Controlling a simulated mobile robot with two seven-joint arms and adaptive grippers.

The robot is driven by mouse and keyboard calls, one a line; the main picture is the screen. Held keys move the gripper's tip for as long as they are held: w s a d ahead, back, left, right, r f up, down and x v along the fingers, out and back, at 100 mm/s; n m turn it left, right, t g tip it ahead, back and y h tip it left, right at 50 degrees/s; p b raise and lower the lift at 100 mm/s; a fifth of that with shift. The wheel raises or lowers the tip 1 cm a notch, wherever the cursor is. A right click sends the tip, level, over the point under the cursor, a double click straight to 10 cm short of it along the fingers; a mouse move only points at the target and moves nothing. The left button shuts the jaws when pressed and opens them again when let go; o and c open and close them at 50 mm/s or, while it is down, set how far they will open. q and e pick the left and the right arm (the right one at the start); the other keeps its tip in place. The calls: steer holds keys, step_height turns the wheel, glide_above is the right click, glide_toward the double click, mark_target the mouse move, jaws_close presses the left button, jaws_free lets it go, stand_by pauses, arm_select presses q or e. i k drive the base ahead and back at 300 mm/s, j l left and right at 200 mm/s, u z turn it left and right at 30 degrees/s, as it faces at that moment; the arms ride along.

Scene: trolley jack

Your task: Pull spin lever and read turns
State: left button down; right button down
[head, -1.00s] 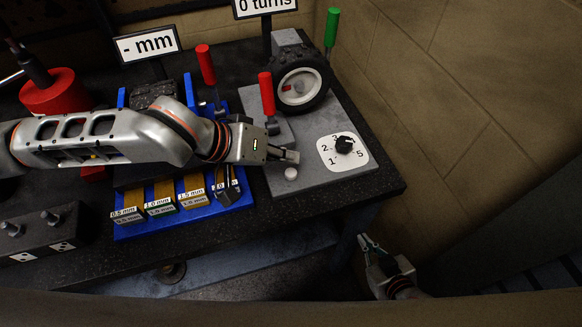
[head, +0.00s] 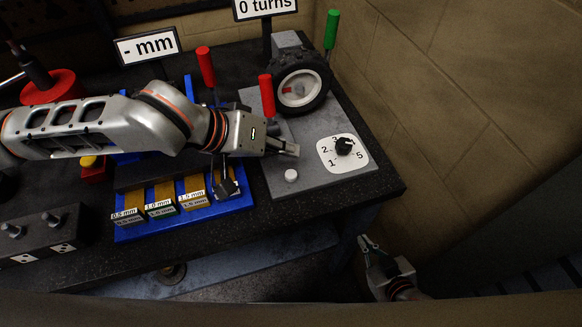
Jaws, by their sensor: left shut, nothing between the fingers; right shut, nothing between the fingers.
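The turns display (head: 265,8) at the top reads "0 turns". A black wheel with a white rim (head: 301,87) stands on the grey plate (head: 313,190). A green-handled lever (head: 331,29) stands upright behind it, and a red-handled lever (head: 267,95) stands at its left. I cannot tell which is the spin lever. A black dial (head: 344,146) on a white face is marked 1 to 5, with a white button (head: 291,175) in front. My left gripper (head: 294,150) is shut and empty above the plate, between the red lever and the dial. My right gripper (head: 366,242) is shut and empty below the table's right edge.
A second red lever (head: 206,66) stands by the blue fixture (head: 243,203) with labelled mm blocks. A "- mm" sign (head: 147,45) stands behind. A red round part (head: 52,86) is at left. The wall (head: 440,130) closes in the right side.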

mark_target(331, 30)
steer(key=k, duration=1)
